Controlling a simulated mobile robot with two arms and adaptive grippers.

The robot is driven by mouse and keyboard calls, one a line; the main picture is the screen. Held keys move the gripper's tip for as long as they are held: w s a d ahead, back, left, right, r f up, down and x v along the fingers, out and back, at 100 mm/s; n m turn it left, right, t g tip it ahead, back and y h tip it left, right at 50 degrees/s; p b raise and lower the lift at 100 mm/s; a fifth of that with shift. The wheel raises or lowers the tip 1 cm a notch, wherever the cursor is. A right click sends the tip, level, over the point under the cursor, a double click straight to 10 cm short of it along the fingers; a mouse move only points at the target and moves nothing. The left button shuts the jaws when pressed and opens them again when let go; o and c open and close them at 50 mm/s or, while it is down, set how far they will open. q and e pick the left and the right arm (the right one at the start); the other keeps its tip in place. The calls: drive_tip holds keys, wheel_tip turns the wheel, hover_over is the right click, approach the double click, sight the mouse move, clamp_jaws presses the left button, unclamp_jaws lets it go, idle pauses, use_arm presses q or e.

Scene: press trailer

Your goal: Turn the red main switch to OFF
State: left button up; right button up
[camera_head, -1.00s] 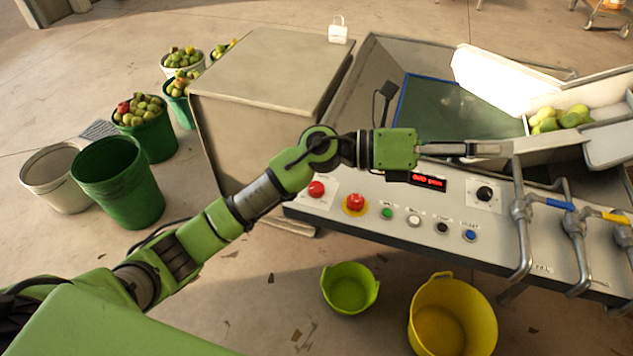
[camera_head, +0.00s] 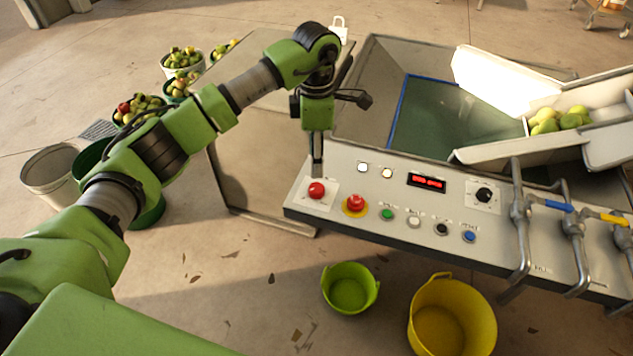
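The red main switch (camera_head: 317,190) is a red knob on a pale plate at the left end of the control panel (camera_head: 400,229). My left gripper (camera_head: 317,172) points down, with its fingertips just behind and above the red knob. A small gap seems to remain between tips and knob, but I cannot be sure. The fingers look close together from this angle, and nothing is seen between them. A red mushroom button (camera_head: 355,203) on a yellow ring sits just right of the switch. My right gripper is not in view.
The panel also has a lit red display (camera_head: 427,182), a black knob (camera_head: 484,194) and several small buttons. Pipes with valves (camera_head: 520,209) stand at the right. A grey cabinet (camera_head: 247,190) stands left; green (camera_head: 350,289) and yellow (camera_head: 453,316) tubs stand on the floor in front.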

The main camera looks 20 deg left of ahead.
sight(316, 187)
use_arm(q)
wheel_tip(316, 187, down, 10)
drive_tip(key=shift+r+p, duration=0.15)
drive_tip(key=shift+p, duration=0.45)
drive_tip(key=c, duration=1.1)
